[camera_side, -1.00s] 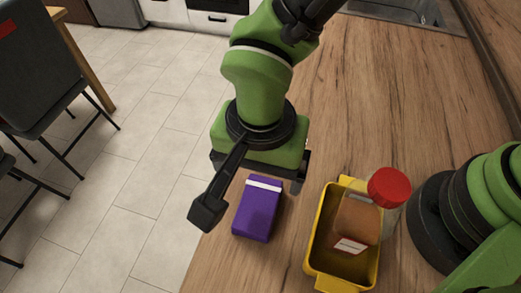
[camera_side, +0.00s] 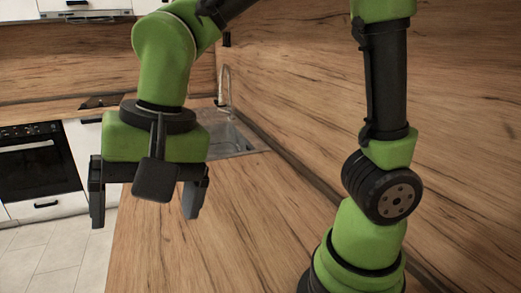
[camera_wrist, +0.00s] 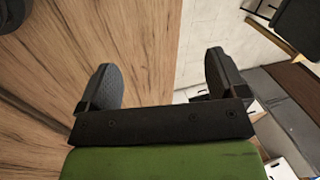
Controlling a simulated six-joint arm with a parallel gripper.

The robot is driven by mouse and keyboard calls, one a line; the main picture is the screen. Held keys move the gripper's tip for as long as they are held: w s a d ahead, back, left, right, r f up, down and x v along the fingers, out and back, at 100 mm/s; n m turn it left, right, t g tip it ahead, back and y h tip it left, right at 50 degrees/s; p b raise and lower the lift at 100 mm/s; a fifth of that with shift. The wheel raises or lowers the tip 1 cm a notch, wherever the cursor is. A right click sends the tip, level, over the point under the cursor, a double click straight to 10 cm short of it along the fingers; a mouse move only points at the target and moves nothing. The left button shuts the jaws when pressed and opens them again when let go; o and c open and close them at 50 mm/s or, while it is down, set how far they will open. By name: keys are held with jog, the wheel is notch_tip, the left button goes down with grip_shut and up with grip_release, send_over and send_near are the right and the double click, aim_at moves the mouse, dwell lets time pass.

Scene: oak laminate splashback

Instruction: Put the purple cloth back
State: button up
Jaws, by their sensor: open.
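The purple cloth is in neither view now. My gripper (camera_side: 145,208) is in the left half of the side view, pointing down, with its two dark fingers spread wide and nothing between them. It appears to be above the level of the wooden counter (camera_side: 205,245), near the counter's left edge. In the wrist view my gripper (camera_wrist: 160,75) also shows empty, with one finger over the wood and the other over the pale floor.
A sink (camera_side: 232,138) with a tap is at the counter's far end, and a wooden splashback (camera_side: 300,110) runs along the right. A black oven (camera_side: 38,165) stands at the far left. The visible counter is clear. A dark chair (camera_wrist: 300,18) shows at the wrist view's upper right.

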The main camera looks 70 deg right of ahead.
jog(key=s+d+r+n+t, duration=0.3)
jog(key=s+d+r+t, duration=0.1)
jog(key=s+d, duration=0.5)
jog(key=d+r, duration=0.1)
jog(key=d, duration=0.1)
jog(key=shift+d+r+t, duration=0.3)
jog(key=shift+d+t, duration=0.1)
dwell(0.4)
